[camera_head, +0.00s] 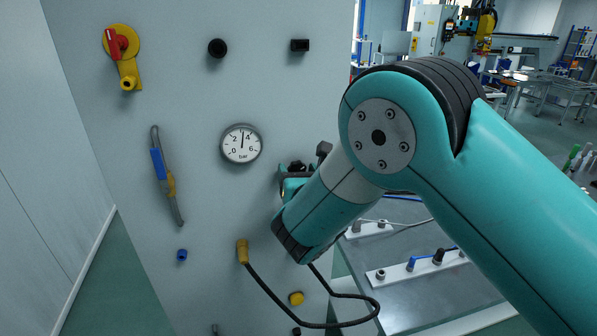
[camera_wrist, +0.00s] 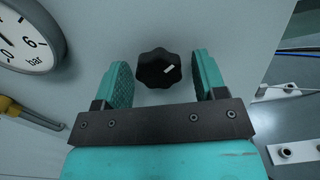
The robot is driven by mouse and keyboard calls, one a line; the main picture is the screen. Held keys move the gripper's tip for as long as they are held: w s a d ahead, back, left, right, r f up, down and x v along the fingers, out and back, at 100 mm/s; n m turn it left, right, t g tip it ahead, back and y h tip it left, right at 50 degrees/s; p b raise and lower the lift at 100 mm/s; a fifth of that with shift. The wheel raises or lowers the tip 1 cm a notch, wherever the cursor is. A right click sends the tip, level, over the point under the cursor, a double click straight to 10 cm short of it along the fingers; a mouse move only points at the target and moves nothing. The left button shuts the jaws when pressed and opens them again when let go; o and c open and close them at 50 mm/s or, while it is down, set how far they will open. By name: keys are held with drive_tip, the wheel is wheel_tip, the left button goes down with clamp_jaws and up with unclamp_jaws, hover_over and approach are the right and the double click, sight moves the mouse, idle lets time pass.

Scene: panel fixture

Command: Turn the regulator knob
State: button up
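The regulator knob (camera_wrist: 159,69) is a black lobed knob with a white mark, mounted on the grey panel. In the wrist view it sits between the two teal finger pads of my gripper (camera_wrist: 162,80), toward their tips. The gripper is open, with a visible gap on each side of the knob. In the head view my gripper (camera_head: 290,180) is at the panel, right of the gauge, largely hidden by my arm. The pressure gauge (camera_head: 241,144) reads in bar, its needle pointing nearly straight up between 2 and 4; part of it shows in the wrist view (camera_wrist: 27,35).
A yellow and red rotary switch (camera_head: 121,45), two black knobs at the top, a blue-handled lever (camera_head: 159,165) and a yellow plug (camera_head: 242,251) with a black looping cable are on the panel. A bench (camera_head: 430,285) with sockets stands at right.

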drive_tip(key=c, duration=0.7)
drive_tip(key=shift+c, duration=0.2)
drive_tip(key=shift+m+b, duration=0.3)
drive_tip(key=shift+b, duration=0.1)
drive_tip(key=n+b, duration=1.6)
drive_tip(key=b, duration=0.3)
drive_tip(key=n+b, duration=1.7)
drive_tip(key=b, duration=0.3)
drive_tip(key=shift+d+r, duration=0.1)
drive_tip(key=shift+r, duration=0.1)
